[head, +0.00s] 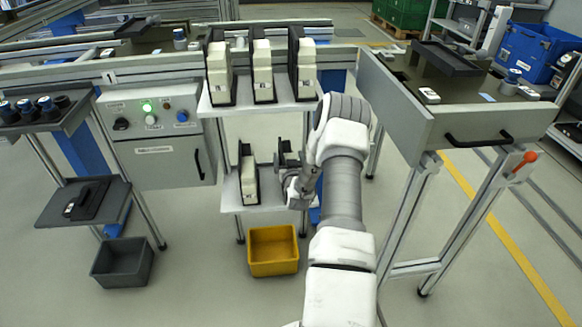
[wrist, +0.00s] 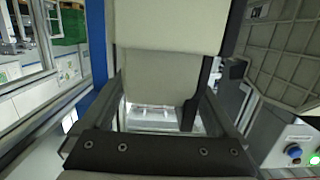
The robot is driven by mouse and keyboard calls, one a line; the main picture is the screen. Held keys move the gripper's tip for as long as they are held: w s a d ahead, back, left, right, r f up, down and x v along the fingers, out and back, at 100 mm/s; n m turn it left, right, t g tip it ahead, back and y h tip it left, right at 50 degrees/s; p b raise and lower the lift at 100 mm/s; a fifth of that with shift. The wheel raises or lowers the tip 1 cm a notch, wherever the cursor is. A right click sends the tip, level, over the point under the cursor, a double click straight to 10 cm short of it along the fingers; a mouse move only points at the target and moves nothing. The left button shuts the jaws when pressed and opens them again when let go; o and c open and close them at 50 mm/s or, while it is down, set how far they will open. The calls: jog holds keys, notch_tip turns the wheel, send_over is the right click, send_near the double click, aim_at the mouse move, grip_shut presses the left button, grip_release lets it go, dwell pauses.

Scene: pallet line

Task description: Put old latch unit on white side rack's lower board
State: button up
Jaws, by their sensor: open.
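The white side rack stands in the middle of the head view, with an upper board (head: 262,108) and a lower board (head: 268,205). A cream and black latch unit (head: 249,178) stands upright on the left part of the lower board. Nothing in view marks which unit is the old one. My gripper (head: 284,160) is open at the right of this unit, over the lower board. The wrist view shows a cream latch unit (wrist: 155,85) with a black side, in front of the open gripper. I cannot tell whether the fingers touch it.
A yellow bin (head: 273,264) sits on the floor below the rack. A control box (head: 160,160) is at its left. A grey bench (head: 400,112) with a black part stands at the right.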

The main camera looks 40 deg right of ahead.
jog(key=p+v, duration=0.2)
jog(key=v, duration=0.8)
jog(key=shift+r, duration=0.1)
jog(key=w+a+r+n+g+y, duration=0.1)
jog(key=w+a+r+n+y, duration=0.1)
jog(key=w+a+r, duration=0.3)
jog(key=w+a+r+n+y, duration=0.15)
jog(key=a+r, duration=0.25)
jog(key=r, duration=0.4)
jog(key=s+a+r+n+g+y+p, duration=0.1)
jog(key=s+a+r+g+y, duration=0.25)
jog(key=a+r, duration=0.65)
jog(key=s+a+r+g, duration=0.1)
jog(key=s+a+r, duration=0.65)
jog(key=s, duration=0.45)
jog(key=s+a+n+g+y+b, duration=0.1)
jog(key=s+a+n+g, duration=0.35)
jog(key=s, duration=1.15)
notch_tip(320, 180, up, 23)
jog(key=a+m+t+p, duration=0.1)
jog(key=m+p, duration=0.1)
jog(key=p, duration=2)
jog(key=shift+a+m+t+y, duration=0.2)
jog(key=shift+m+t+y, duration=0.1)
jog(key=shift+m+t, duration=0.1)
